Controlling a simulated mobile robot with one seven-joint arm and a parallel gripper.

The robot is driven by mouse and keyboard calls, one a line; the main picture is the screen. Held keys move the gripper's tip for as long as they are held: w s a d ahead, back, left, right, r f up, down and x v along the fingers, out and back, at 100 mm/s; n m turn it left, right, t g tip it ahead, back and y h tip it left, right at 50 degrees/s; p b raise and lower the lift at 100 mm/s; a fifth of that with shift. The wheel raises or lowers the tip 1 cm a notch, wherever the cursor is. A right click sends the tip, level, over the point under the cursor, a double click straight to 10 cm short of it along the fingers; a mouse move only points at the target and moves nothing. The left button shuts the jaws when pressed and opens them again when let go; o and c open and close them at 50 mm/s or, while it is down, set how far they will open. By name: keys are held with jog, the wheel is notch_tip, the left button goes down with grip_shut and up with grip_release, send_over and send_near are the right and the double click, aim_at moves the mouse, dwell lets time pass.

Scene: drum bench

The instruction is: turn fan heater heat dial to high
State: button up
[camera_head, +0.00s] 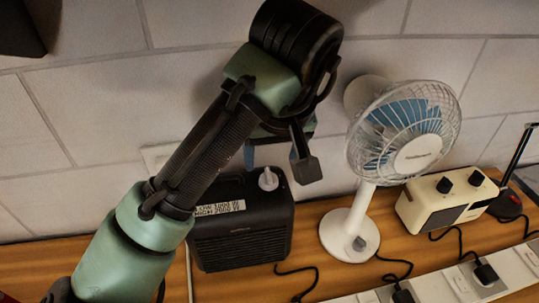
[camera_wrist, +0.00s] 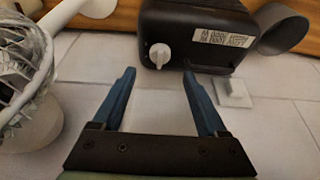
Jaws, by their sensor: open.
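The fan heater (camera_head: 240,240) is a black box on the wooden bench against the tiled wall. Its white heat dial (camera_head: 268,179) is on the top face, beside a printed label (camera_head: 218,207). My gripper (camera_head: 276,164) is above the heater, close to the dial. In the wrist view the heater (camera_wrist: 185,22) is upside down, and the dial (camera_wrist: 158,55) appears just beyond the gap between the two blue fingers of my gripper (camera_wrist: 160,74). The fingers are apart with nothing between them. Contact with the dial and its exact setting cannot be told.
A white desk fan (camera_head: 405,150) stands right of the heater. A cream radio (camera_head: 447,200) with black knobs stands farther right. A white power strip (camera_head: 450,284) with plugs and black cords lies along the front right. A white wall plate (camera_wrist: 232,92) is behind the heater.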

aim_at(269, 177)
jog(key=x, duration=0.7)
jog(key=shift+s+f, duration=0.1)
jog(key=shift+s, duration=0.1)
jog(key=shift+c, duration=0.3)
grip_shut()
